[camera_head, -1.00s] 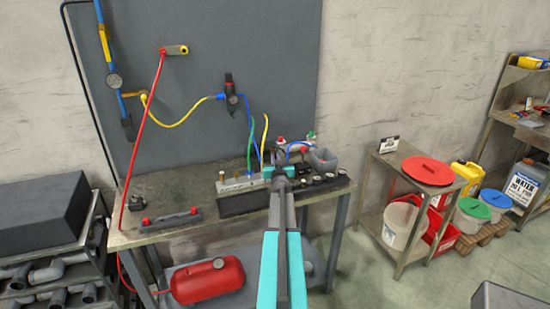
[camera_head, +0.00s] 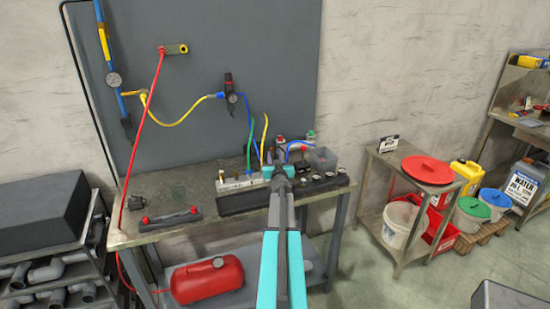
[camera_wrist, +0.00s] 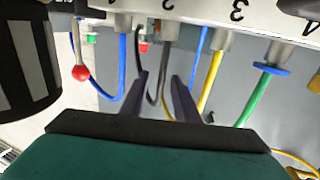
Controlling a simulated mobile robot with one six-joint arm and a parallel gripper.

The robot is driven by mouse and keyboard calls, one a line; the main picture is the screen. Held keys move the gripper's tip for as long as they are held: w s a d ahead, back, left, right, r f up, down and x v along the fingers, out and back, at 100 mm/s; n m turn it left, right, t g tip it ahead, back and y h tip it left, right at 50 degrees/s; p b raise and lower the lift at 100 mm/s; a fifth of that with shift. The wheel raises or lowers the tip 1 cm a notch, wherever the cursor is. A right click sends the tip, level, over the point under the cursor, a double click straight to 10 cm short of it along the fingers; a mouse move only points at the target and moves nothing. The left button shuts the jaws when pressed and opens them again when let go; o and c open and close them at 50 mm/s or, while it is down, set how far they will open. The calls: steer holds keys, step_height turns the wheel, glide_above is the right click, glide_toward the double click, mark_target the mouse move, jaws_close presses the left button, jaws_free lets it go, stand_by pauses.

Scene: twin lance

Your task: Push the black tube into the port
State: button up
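In the wrist view, a thin black tube (camera_wrist: 151,97) hangs in a loop below the numbered block (camera_wrist: 205,11). One side of the loop rises between my fingers toward a grey port (camera_wrist: 170,30). I cannot tell whether the tube's end is inside that port or just below it. My gripper (camera_wrist: 161,77) is open, with one finger on each side of the tube and a visible gap around it. In the head view, my gripper (camera_head: 281,172) is over the bench beside the pale block (camera_head: 240,183); the black tube is not clear there.
Close by in the wrist view are blue (camera_wrist: 122,62), yellow (camera_wrist: 211,78) and green (camera_wrist: 259,92) tubes, and a red-tipped lever (camera_wrist: 81,71). The bench's left part is mostly clear.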

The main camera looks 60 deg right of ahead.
steer(key=shift+s+a, duration=0.1)
steer(key=b+v, duration=0.3)
steer(key=v, duration=1)
steer(key=shift+s+a, duration=0.15)
stand_by(0.4)
stand_by(1.0)
